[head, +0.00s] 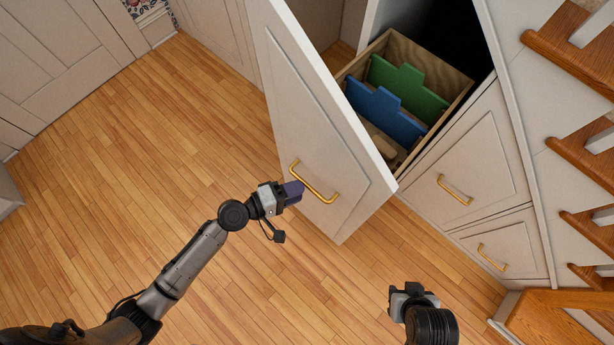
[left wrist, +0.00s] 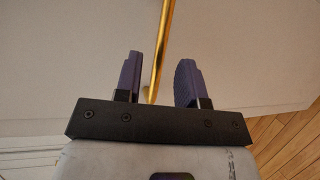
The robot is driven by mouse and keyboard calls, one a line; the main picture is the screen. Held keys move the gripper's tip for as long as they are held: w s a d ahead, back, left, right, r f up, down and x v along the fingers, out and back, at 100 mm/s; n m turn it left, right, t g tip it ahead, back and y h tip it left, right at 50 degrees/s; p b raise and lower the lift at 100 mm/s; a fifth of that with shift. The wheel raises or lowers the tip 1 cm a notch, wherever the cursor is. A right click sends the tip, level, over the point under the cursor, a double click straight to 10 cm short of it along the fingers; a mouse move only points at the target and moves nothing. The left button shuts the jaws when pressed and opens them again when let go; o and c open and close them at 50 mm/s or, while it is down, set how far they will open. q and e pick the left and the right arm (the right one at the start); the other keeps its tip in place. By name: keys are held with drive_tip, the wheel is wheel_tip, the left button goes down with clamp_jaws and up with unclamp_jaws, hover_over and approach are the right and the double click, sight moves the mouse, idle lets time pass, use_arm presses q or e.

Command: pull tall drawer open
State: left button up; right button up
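The tall drawer (head: 318,130) stands pulled out from the cabinet, its white panelled front facing my left arm. Its brass bar handle (head: 316,184) shows on the front. My left gripper (head: 297,190) is at the handle. In the left wrist view, its two purple fingers (left wrist: 158,82) are apart, with the brass bar (left wrist: 160,50) showing in the gap between them; neither finger visibly touches it. Inside the drawer are a green divider (head: 408,85) and a blue divider (head: 383,112). My right gripper (head: 408,295) is low in the head view, its fingers not clear.
Two closed drawers with brass handles (head: 455,190) (head: 492,258) are to the right of the tall one. Wooden stair treads (head: 575,60) rise along the right edge. The wooden floor (head: 170,120) is clear on the left and in front.

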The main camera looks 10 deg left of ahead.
use_arm(q)
drive_tip(key=v, duration=0.9)
drive_tip(key=shift+s+a+b, duration=0.15)
drive_tip(key=shift+a+b, duration=0.1)
drive_tip(key=shift+b, duration=0.05)
